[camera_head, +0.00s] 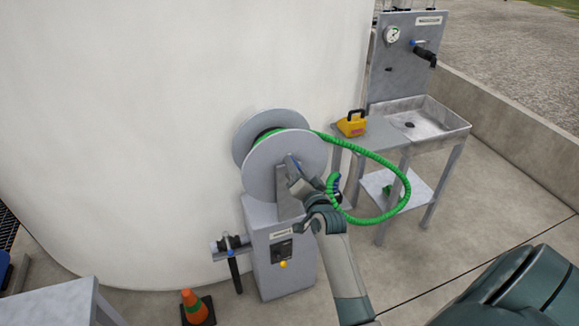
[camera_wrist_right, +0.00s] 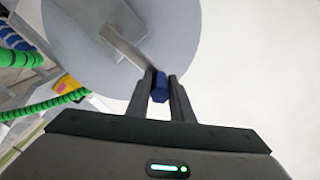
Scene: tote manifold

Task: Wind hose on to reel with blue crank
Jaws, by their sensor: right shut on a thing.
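The hose reel (camera_head: 262,168) has two grey discs and stands on a grey pedestal (camera_head: 285,265) against the white tank. The green hose (camera_head: 400,205) runs from the reel, loops out to the right and curls back beside my right arm; some green shows between the discs. My right gripper (camera_head: 298,178) is at the front disc. In the right wrist view, my right gripper (camera_wrist_right: 160,88) is shut on the blue crank handle (camera_wrist_right: 159,93), at the end of a grey crank arm (camera_wrist_right: 126,46). My left gripper is not in view.
A steel sink stand (camera_head: 425,122) with a gauge panel is at the back right. A yellow case (camera_head: 351,123) sits on the side table. An orange cone (camera_head: 194,307) and a grey table (camera_head: 50,305) are at the front left. Concrete floor is clear at right.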

